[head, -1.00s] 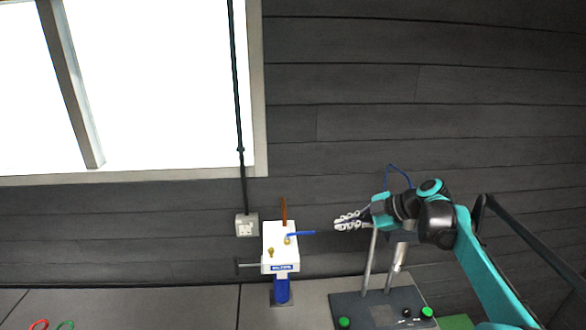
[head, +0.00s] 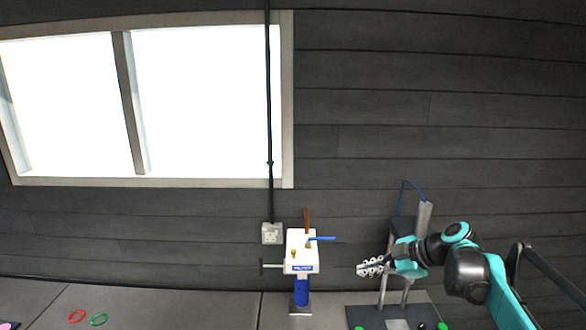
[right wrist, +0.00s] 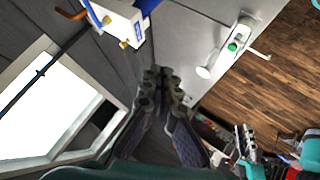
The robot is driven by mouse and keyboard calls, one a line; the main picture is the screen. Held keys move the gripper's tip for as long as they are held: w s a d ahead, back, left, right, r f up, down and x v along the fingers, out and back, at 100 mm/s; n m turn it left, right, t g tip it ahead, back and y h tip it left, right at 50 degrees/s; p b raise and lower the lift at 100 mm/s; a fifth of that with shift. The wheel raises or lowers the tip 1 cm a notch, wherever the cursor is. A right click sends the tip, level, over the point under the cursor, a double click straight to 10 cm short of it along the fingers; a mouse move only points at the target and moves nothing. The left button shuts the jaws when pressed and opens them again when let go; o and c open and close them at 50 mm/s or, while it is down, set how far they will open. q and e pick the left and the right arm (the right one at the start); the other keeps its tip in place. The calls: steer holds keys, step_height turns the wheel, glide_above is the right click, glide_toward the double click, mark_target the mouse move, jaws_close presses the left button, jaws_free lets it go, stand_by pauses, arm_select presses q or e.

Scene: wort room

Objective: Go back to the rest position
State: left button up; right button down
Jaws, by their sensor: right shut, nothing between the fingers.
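My right gripper (head: 372,267) is in the head view, on a teal and black arm from the lower right. Its fingers point left and are shut with nothing between them. It is in the air to the right of a white box-shaped device (head: 299,252) with a blue lever and does not appear to touch it. In the right wrist view the shut fingertips (right wrist: 162,76) are in the middle. A grey finger-like part with teal near it, apparently my left gripper (right wrist: 245,142), shows at the lower right there; its jaws are unclear. It is outside the head view.
A dark-based stand (head: 385,312) with metal posts and green knobs is below my right gripper. A red ring (head: 76,316) and a green ring (head: 99,319) lie on the grey counter (head: 190,305) at left. A window and dark plank wall are behind.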

steer(key=s+f+m+h+b, duration=0.2)
steer(key=s+f+m+b, duration=0.4)
steer(key=f, duration=0.7)
steer(key=s+f+m+h+b, duration=0.3)
steer(key=s+f+m+b, duration=0.3)
steer(key=s+f+b, duration=0.4)
steer(key=s+a+f+m+t+h+b, duration=0.1)
steer(key=s+f+m+h+b, duration=0.2)
steer(key=f, duration=1.3)
steer(key=s+m+b, duration=0.2)
steer(key=s+b, duration=0.3)
steer(key=s, duration=0.3)
steer(key=shift+m, duration=0.4)
